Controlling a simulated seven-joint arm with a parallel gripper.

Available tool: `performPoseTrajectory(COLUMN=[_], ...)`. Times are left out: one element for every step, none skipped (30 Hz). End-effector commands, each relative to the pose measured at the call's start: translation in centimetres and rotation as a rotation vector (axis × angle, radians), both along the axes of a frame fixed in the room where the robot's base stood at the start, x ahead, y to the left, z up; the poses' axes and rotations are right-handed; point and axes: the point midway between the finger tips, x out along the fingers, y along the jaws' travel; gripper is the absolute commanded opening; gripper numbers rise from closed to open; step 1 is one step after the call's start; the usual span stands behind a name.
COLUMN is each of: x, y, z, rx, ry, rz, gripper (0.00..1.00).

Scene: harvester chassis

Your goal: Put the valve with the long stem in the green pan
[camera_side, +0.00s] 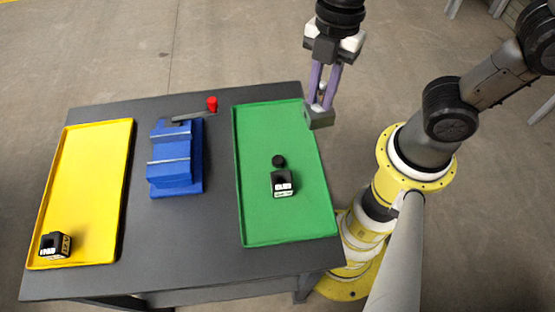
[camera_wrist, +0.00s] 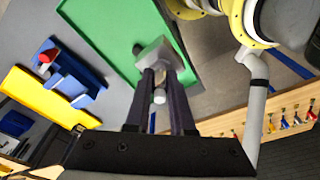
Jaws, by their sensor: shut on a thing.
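My gripper (camera_side: 322,104) hangs above the far right corner of the green pan (camera_side: 250,220). It is shut on a grey block-like part (camera_side: 320,119) with a pale round piece between the fingers. In the wrist view this held part (camera_wrist: 160,50) sits at the fingertips (camera_wrist: 165,72); I cannot tell how long its stem is. A black part with white markings (camera_side: 283,188) and a round black knob (camera_side: 278,161) lies in the green pan. Another black part with white and yellow markings (camera_side: 55,246) is in the near left corner of the yellow pan (camera_side: 95,170).
A blue vise (camera_side: 172,165) with a grey bar and red knob (camera_side: 212,103) stands between the pans on the dark table (camera_side: 190,250). The green pan is bare around its one black part. Most of the yellow pan is bare.

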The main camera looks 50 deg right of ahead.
Motion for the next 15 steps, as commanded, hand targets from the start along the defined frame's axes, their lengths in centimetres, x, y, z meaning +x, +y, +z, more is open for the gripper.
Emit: performPoseTrajectory(x=[-1.0, -1.6, -2.2, -2.7, -3.0, -3.4, -3.6, -3.8, -3.9, -3.8, -3.6, -3.4, -3.1, -2.8, -2.2], y=[-1.0, -1.5, -2.1, -2.5, -2.8, -3.2, -3.4, -3.6, -3.9, -4.0, -4.0, -4.0, -3.9, -3.8, -3.5], z=[-0.1, -0.3, -0.4, -0.5, -0.5, -0.6, -0.6, -0.6, -0.5, -0.3, -0.3, -0.3, -0.4, -0.6, -1.0], rx=[0.002, 0.002, 0.002, 0.002, 0.002, 0.001, 0.002, 0.002, 0.002, 0.002, 0.001, 0.000, 0.000, 0.000, -0.002], ry=[-0.004, -0.004, -0.004, -0.004, -0.004, -0.003, -0.004, -0.004, -0.004, -0.004, -0.002, 0.000, 0.002, 0.003, 0.006], rz=[-0.018, -0.025, -0.038, -0.046, -0.059, -0.072, -0.082, -0.093, -0.107, -0.113, -0.119, -0.123, -0.125, -0.126, -0.126], gripper=[0.00, 0.00, 0.00, 0.00, 0.00, 0.00, 0.00, 0.00, 0.00, 0.00, 0.00, 0.00, 0.00, 0.00, 0.00])
